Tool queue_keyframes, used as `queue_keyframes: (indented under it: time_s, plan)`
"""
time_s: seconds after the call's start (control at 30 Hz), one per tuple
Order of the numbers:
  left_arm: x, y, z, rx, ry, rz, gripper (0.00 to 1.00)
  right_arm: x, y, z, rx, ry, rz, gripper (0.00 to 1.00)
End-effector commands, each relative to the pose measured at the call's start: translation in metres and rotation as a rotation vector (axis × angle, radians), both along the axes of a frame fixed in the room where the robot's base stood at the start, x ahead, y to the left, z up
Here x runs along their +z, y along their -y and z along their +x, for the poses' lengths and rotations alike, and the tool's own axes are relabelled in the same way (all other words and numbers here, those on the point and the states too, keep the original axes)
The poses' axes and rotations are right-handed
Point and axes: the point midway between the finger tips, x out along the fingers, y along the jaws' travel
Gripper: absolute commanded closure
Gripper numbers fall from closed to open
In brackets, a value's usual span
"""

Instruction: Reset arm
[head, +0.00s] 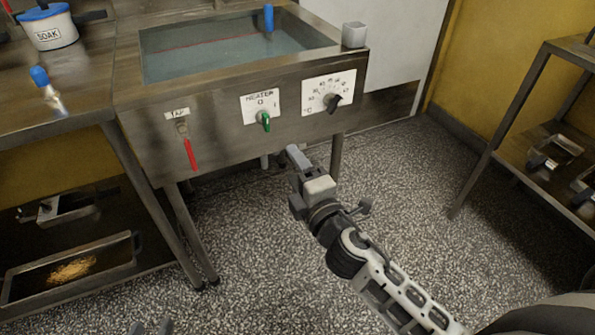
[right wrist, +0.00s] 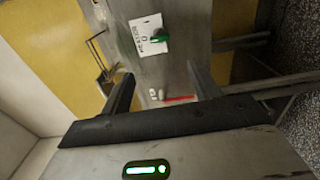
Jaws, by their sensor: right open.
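My right arm comes in from the lower right in the head view. Its right gripper (head: 292,158) is in the air in front of the steel tank (head: 225,125), below the heater panel. In the right wrist view the right gripper (right wrist: 162,85) has its two fingers wide apart with nothing between them. The green heater knob (right wrist: 160,37) and red tap handle (right wrist: 179,99) show beyond the fingers. Only the tips of my left gripper (head: 151,328) show at the bottom edge of the head view, apart, with nothing seen between them.
The tank holds liquid, with a blue-handled item (head: 268,18) at its back. The tap's red lever (head: 190,154), green knob (head: 264,121) and black dial (head: 332,101) stick out in front. A table (head: 60,120) stands left and a shelf (head: 540,120) right; open floor lies between.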

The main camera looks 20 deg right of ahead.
Motion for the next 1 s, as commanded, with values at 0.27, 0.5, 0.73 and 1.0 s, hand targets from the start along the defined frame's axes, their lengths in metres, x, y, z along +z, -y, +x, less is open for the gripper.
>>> queue_keyframes:
  time_s: [0.27,0.5,0.73,1.0]
  plan:
    - [0.001,0.0,0.0,0.0,0.003,0.0,0.64,0.0,0.0,-0.004,0.0,0.0,0.0,0.38]
    - [0.001,0.0,-0.001,0.0,0.0,0.001,0.64,0.0,0.0,-0.004,0.0,0.0,0.001,0.38]
    - [0.022,0.0,-0.003,-0.001,-0.011,0.003,0.64,-0.008,-0.002,-0.031,-0.017,-0.137,0.287,0.38]
    - [0.037,-0.005,-0.002,0.004,-0.067,0.036,0.64,-0.03,-0.026,-0.128,-0.178,-0.538,1.157,0.38]
